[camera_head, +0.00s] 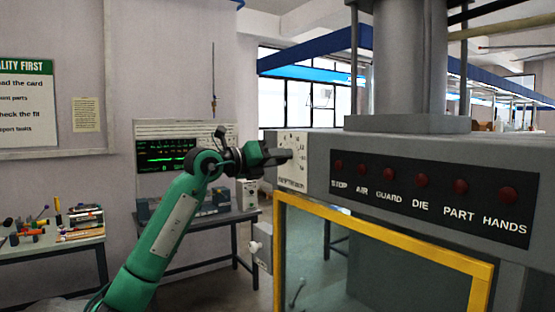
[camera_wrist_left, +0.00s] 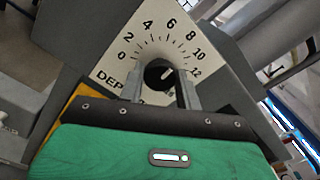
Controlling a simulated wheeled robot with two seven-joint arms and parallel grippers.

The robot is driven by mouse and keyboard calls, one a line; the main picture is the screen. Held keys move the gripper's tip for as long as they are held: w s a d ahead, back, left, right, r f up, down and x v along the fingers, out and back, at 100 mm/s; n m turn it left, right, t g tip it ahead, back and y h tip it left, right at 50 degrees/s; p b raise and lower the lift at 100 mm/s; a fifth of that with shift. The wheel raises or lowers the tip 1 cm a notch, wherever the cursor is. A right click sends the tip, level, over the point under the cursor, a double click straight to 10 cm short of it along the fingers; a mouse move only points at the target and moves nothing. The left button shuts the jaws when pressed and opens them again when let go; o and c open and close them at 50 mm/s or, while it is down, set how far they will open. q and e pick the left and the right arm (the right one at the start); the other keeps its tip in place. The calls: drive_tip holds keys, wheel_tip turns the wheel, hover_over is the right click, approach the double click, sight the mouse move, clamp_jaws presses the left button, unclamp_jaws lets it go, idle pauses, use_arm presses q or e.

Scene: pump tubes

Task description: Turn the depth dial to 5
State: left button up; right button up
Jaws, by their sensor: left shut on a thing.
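The depth dial is a black round knob (camera_wrist_left: 158,74) on a white scale plate (camera_wrist_left: 110,68) marked 0 to 12 in the left wrist view. A short white mark on the knob points up and right, roughly toward 10; its exact reading is too small to tell. My left gripper (camera_wrist_left: 160,88) is shut on the knob, one finger on each side. In the head view, the scale plate (camera_head: 296,178) is on the left end of the press front, and my left gripper (camera_head: 282,155) reaches it from the left, hiding the knob. My right gripper is not in view.
A bench with a green-lit screen (camera_head: 166,154) stands behind my left arm; a table with tools (camera_head: 60,238) is at left.

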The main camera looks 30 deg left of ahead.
use_arm(q)
drive_tip(key=shift+r+n, duration=0.15)
drive_tip(key=shift+n, duration=3.75)
drive_tip(key=o, duration=1)
